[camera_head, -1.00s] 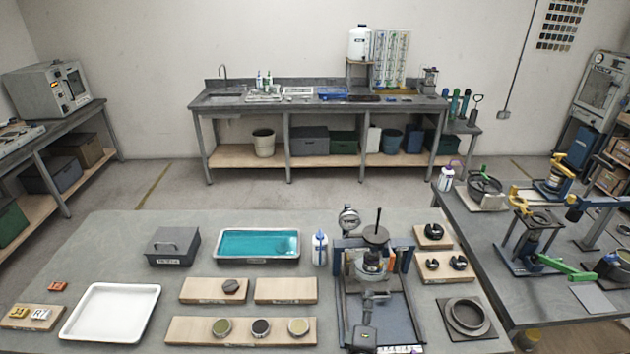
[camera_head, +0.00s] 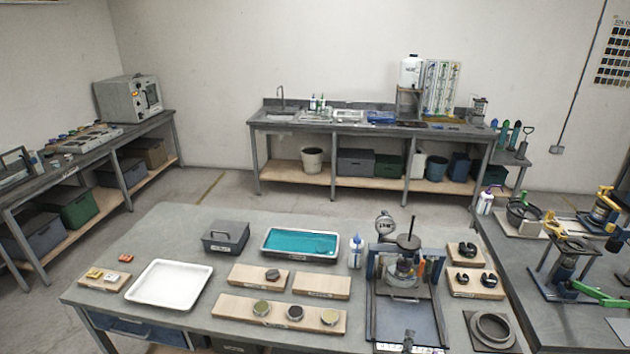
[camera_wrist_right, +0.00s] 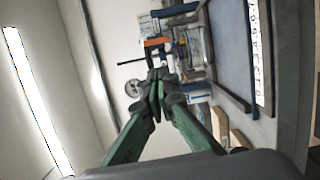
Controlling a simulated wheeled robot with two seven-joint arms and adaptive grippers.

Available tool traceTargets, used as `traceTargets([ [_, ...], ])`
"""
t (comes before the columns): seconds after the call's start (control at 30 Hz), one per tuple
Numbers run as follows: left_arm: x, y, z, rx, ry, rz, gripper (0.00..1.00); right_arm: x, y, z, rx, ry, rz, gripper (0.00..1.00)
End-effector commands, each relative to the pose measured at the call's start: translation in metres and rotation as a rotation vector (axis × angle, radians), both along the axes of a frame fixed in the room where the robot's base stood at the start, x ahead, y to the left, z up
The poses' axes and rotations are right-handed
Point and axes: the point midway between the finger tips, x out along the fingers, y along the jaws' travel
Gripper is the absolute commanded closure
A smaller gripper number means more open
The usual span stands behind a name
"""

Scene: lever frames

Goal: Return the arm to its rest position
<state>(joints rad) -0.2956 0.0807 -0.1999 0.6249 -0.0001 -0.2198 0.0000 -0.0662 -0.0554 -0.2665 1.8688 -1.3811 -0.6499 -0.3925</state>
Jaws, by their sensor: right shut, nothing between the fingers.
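My right gripper (camera_head: 408,336) shows only in part at the bottom edge of the head view, over the tray of the press stand (camera_head: 373,318). In the right wrist view my right gripper (camera_wrist_right: 160,90) has its green fingers together at the tips, with nothing between them. The press stand, with its dial gauge and upright rod, is just beyond the gripper in the head view and appears sideways in the wrist view. I cannot tell the exact gap between the gripper and the stand. My left gripper is not in view.
A white tray (camera_head: 168,286), a teal-filled tray (camera_head: 264,252), a lidded grey box (camera_head: 225,237) and wooden boards (camera_head: 235,308) stand left of the press. A ring on a plate (camera_head: 491,331) lies to the right. Bare tabletop (camera_head: 170,222) shows at the back left.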

Motion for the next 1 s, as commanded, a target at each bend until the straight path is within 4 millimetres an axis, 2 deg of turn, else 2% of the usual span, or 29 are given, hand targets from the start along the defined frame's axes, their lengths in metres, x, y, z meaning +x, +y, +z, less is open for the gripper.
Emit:
traceTargets([
  [0.37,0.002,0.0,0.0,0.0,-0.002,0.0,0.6,-0.031,-0.048,-0.033,0.208,0.045,-0.1,1.0],
  [0.57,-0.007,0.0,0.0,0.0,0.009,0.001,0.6,-0.066,-0.087,-0.067,0.397,0.092,-0.2,1.0],
  [0.67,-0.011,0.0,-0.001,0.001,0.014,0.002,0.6,-0.092,-0.109,-0.091,0.524,0.127,-0.268,1.0],
  [0.77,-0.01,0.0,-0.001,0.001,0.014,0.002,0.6,-0.132,-0.13,-0.124,0.697,0.184,-0.36,1.0],
  [0.8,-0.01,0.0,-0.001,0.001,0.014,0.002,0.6,-0.151,-0.137,-0.139,0.774,0.213,-0.402,1.0],
  [0.9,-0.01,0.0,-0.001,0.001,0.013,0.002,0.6,-0.195,-0.141,-0.168,0.951,0.289,-0.49,1.0],
  [1.0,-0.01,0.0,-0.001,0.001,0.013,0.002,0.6,-0.229,-0.138,-0.188,1.077,0.355,-0.554,1.0],
])
